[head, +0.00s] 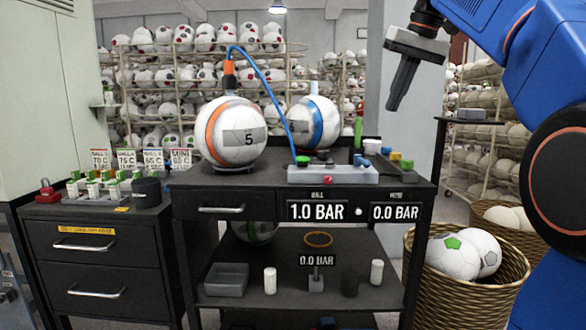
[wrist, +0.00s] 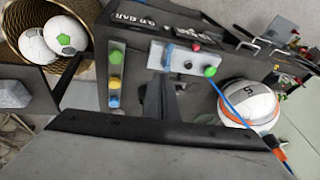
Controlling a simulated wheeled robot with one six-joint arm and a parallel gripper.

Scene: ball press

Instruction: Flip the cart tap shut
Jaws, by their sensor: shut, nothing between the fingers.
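A grey valve block (head: 345,175) sits on the dark cart's top, with a green fitting (head: 302,160), a red button (head: 328,180) and a blue lever-like part (head: 366,161) at its right end. The blue part, likely the tap, also shows in the wrist view (wrist: 167,55), lying across the block. Its exact angle is hard to tell. My gripper (head: 391,106) is shut and empty, pointing down above the cart's right side, clear of the block. In the wrist view, my dark fingers (wrist: 165,97) show just below the block.
A blue hose (head: 265,82) arches from the ball marked 5 (head: 232,135) to the green fitting. A blue-ringed ball (head: 314,122) stands behind. Coloured blocks (head: 401,161) lie at the cart's right end. Displays read 1.0 BAR (head: 317,211) and 0.0 BAR (head: 395,212). A basket of balls (head: 425,290) stands right.

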